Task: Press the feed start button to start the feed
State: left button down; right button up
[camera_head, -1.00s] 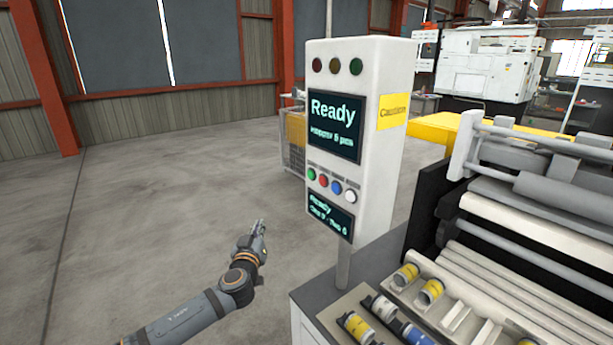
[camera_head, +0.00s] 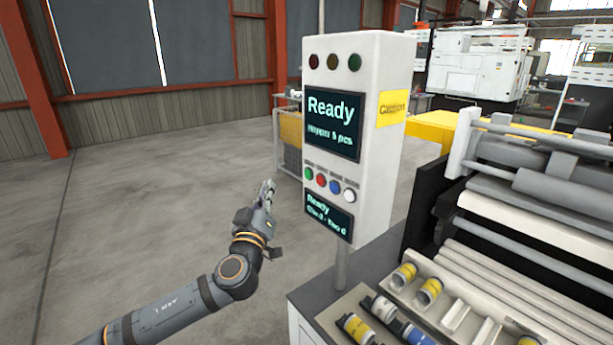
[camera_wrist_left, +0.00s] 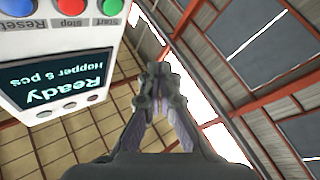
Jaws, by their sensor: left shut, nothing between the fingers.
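The green start button (camera_head: 308,174) is the leftmost in a row on the white control panel's front. It shows at the top of the left wrist view (camera_wrist_left: 112,7), labelled Start. My left gripper (camera_head: 267,186) is shut and empty, to the left of the panel and a little below the button's height in the head view. Its closed fingertips (camera_wrist_left: 158,72) are apart from the button in the left wrist view. The upper screen (camera_head: 333,124) reads Ready and Hopper 5 pcs. My right gripper is not in view.
Red (camera_head: 321,180), blue (camera_head: 335,187) and white (camera_head: 349,195) buttons sit beside the green one. The lower screen (camera_head: 329,216) is just below. A roller machine (camera_head: 540,225) and a tray (camera_head: 335,318) with several cylinders stand to the right. The floor at left is clear.

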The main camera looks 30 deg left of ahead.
aim_at(308, 174)
pick_arm(q)
jog(key=w+d, duration=0.3)
jog(key=w, duration=0.5)
jog(key=shift+d+p, duration=0.2)
jog(key=shift+p, duration=0.25)
dwell(0.9)
jog(key=shift+w+d+b, duration=0.2)
jog(key=shift+w+b, duration=0.1)
jog(key=shift+w, duration=0.05)
